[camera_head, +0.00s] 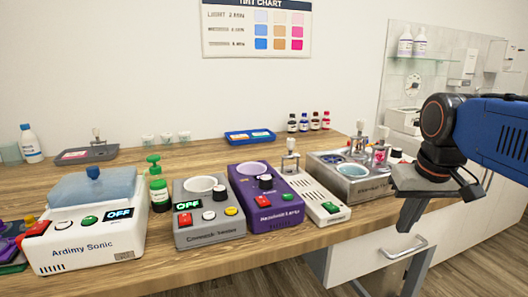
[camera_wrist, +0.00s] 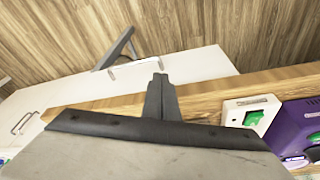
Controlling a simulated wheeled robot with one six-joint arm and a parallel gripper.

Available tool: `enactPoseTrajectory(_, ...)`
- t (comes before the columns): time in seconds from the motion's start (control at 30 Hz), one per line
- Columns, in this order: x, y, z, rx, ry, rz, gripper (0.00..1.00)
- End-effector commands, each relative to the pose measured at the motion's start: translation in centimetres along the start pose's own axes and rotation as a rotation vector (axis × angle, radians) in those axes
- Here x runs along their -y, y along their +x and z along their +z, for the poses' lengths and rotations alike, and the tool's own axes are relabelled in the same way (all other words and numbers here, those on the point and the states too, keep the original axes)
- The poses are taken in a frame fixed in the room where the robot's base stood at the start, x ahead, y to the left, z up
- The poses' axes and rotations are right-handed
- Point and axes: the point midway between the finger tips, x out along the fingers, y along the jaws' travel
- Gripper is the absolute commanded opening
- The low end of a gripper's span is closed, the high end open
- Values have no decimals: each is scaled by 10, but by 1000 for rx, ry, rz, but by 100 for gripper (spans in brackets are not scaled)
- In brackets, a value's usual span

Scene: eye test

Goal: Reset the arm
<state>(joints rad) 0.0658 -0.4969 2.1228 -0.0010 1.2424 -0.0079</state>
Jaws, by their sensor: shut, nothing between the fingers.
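My arm (camera_head: 490,130), blue with dark joints, reaches in from the right edge in the head view. My gripper (camera_head: 405,226) hangs from it, pointing down, in front of the table's right part. In the wrist view my gripper (camera_wrist: 158,80) shows as dark fingers closed together with nothing between them. Behind the fingers there are the wooden table edge, a white drawer front and the floor. I cannot tell from these views how far the fingertips are from the table edge.
The wooden table (camera_head: 290,240) carries a white Ardimy Sonic device (camera_head: 85,240), a grey device (camera_head: 208,235), a purple device (camera_head: 270,220) and a grey metal bath unit (camera_head: 350,190) near my arm. A drawer handle (camera_head: 405,250) sticks out below the gripper.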

Motion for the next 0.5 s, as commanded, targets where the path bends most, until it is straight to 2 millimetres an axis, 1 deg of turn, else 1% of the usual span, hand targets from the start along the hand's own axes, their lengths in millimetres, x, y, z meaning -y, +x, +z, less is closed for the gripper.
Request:
enactPoseTrajectory(0.03, 3, 10, 18, -15, -8, -2, 0)
enactPoseTrajectory(0.1, 6, 25, 40, -37, -17, -5, 0)
enactPoseTrajectory(0.3, 13, 69, 97, -97, -41, -15, 0)
enactPoseTrajectory(0.4, 15, 87, 118, -117, -49, -18, 0)
enactPoseTrajectory(0.5, 16, 99, 131, -131, -54, -21, 0)
